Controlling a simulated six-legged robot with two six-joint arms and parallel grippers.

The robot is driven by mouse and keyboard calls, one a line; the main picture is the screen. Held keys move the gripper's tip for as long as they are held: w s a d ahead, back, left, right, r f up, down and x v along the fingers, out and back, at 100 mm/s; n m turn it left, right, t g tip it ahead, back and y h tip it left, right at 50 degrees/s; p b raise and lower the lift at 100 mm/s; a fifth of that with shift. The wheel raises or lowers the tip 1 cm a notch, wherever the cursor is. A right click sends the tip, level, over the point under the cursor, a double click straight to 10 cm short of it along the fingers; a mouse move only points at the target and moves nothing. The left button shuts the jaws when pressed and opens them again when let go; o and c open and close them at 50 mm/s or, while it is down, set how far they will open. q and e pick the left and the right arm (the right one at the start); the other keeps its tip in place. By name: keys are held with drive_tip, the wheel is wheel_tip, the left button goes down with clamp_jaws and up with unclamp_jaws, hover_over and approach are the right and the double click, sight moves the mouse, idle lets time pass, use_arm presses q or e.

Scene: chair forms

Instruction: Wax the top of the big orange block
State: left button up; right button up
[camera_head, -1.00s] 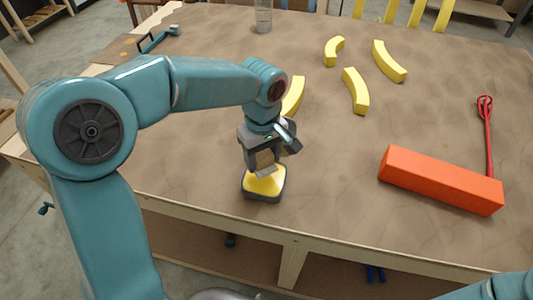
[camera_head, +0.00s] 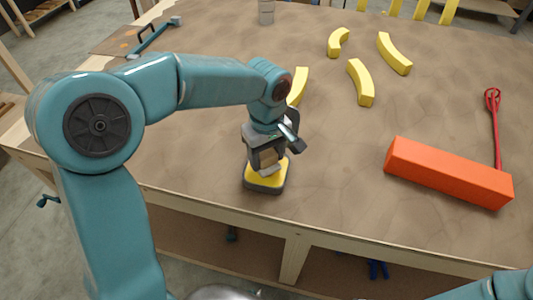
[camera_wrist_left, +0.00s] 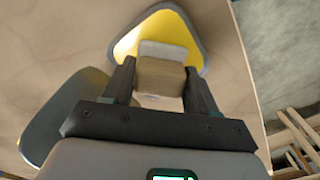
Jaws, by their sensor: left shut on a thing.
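The big orange block (camera_head: 448,174) lies on the right side of the table, its top bare. My left gripper (camera_head: 267,160) is shut on the beige handle of a yellow pad with a grey rim (camera_head: 267,175). The pad is near the table's front edge, well left of the block; I cannot tell if it touches the table. In the left wrist view, the gripper (camera_wrist_left: 160,85) grips the handle between both fingers, with the yellow pad (camera_wrist_left: 170,28) beyond it. My right gripper is out of view.
A red tool (camera_head: 495,125) lies behind the block's right end. Several curved yellow pieces (camera_head: 362,82) lie at the back. A dark rounded thing (camera_wrist_left: 62,115) beside the gripper is unclear in the left wrist view. The table between pad and block is clear.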

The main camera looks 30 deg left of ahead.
sight(267, 154)
use_arm(q)
drive_tip(key=shift+f+b, duration=0.5)
drive_tip(key=shift+f, duration=0.1)
idle(1.2)
drive_tip(key=shift+r+p, duration=0.75)
drive_tip(key=shift+r, duration=0.1)
wheel_tip(267, 154, up, 6)
drive_tip(key=p, duration=0.4)
drive_tip(key=shift+f, duration=0.3)
